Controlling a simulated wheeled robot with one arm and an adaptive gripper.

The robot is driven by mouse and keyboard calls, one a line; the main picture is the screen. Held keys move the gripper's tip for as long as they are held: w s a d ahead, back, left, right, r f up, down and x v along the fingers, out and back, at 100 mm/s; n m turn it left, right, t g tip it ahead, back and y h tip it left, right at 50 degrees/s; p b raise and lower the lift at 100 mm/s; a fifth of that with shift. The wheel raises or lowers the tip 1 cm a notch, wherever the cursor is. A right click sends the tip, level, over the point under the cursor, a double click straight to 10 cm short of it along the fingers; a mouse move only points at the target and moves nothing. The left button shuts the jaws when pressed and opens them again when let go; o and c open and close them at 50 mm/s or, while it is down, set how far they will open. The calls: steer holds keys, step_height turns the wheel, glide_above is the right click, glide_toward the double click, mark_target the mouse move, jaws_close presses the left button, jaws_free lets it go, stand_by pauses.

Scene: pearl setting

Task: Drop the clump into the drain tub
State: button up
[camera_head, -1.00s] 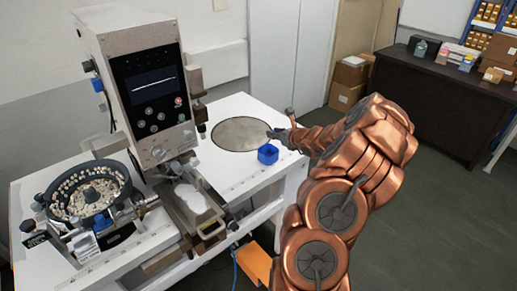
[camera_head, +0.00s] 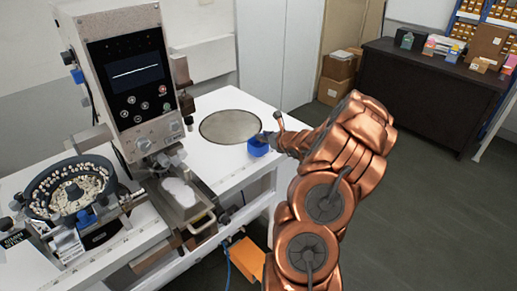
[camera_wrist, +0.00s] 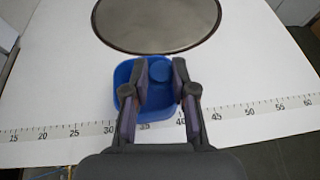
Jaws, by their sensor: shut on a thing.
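The blue tub (camera_head: 258,147) stands on the white table's right part, just in front of the round grey plate. In the wrist view the open blue tub (camera_wrist: 128,97) lies right under my fingers, its left side and front wall in sight. My gripper (camera_wrist: 166,68) is over the tub, its two dark fingers a small gap apart. A small rounded blue clump (camera_wrist: 160,71) shows between the fingertips and they are shut on it. Its colour nearly matches the tub, so its lower edge is hard to tell. In the head view my gripper (camera_head: 265,137) hides part of the tub.
A round grey plate (camera_head: 230,127) is set in the table behind the tub. A machine with a screen (camera_head: 135,75) stands left, with a bowl of pale pieces (camera_head: 72,190) and a metal tray (camera_head: 186,208). A ruler strip (camera_wrist: 75,130) runs along the front edge.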

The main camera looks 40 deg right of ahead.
steer(key=o, duration=0.8)
steer(key=v, duration=1.2)
